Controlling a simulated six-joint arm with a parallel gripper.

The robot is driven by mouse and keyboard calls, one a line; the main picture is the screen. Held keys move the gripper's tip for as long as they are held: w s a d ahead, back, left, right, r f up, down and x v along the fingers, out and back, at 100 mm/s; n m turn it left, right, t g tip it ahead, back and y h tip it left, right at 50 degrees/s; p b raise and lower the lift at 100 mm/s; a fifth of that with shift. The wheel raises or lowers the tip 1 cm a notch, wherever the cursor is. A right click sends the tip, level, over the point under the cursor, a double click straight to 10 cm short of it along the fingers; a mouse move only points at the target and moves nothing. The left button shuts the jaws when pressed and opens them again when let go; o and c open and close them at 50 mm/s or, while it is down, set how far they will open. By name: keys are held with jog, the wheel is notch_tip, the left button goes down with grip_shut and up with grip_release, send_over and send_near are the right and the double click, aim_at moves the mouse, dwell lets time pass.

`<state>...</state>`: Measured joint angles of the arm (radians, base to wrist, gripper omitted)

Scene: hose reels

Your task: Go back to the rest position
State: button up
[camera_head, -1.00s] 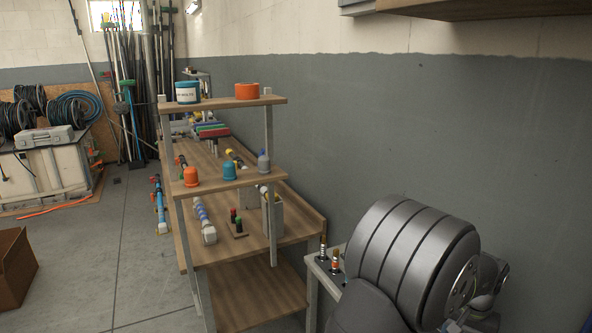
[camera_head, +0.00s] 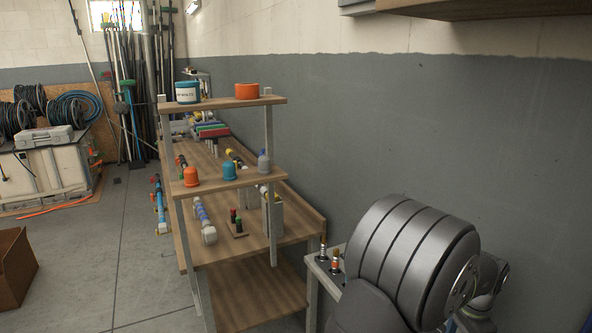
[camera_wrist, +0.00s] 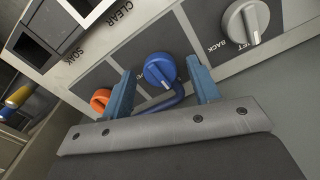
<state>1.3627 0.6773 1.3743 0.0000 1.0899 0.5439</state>
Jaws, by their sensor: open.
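My gripper (camera_wrist: 163,90) shows in the wrist view with its two blue fingers spread apart and nothing held between them. A blue knob (camera_wrist: 160,70) on a grey panel (camera_wrist: 205,45) appears between the fingertips; I cannot tell the exact gap to it. An orange knob (camera_wrist: 101,98) is just left of the left finger. A grey-white knob (camera_wrist: 245,21) sits at the upper right of the panel. In the head view my arm fills the lower right, and the gripper itself is hidden.
The panel has dark openings marked "CLEAR" and "SOAK". In the head view, a wooden workbench (camera_head: 285,205) with shelves holds caps, tape and fittings. A small stand with fittings (camera_head: 335,262) is close to my arm. A cardboard box (camera_head: 14,268) lies on the floor at left.

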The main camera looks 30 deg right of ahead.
jog(key=shift+m, duration=1.2)
jog(key=o, duration=1)
jog(key=shift+c, duration=0.2)
jog(key=s+r+n, duration=0.3)
jog(key=s+r, duration=0.2)
jog(key=r, duration=0.4)
jog(key=s+r+n, duration=0.3)
jog(key=s+r, duration=0.1)
jog(key=r, duration=0.6)
jog(key=f, duration=1)
jog(key=shift+s, duration=0.2)
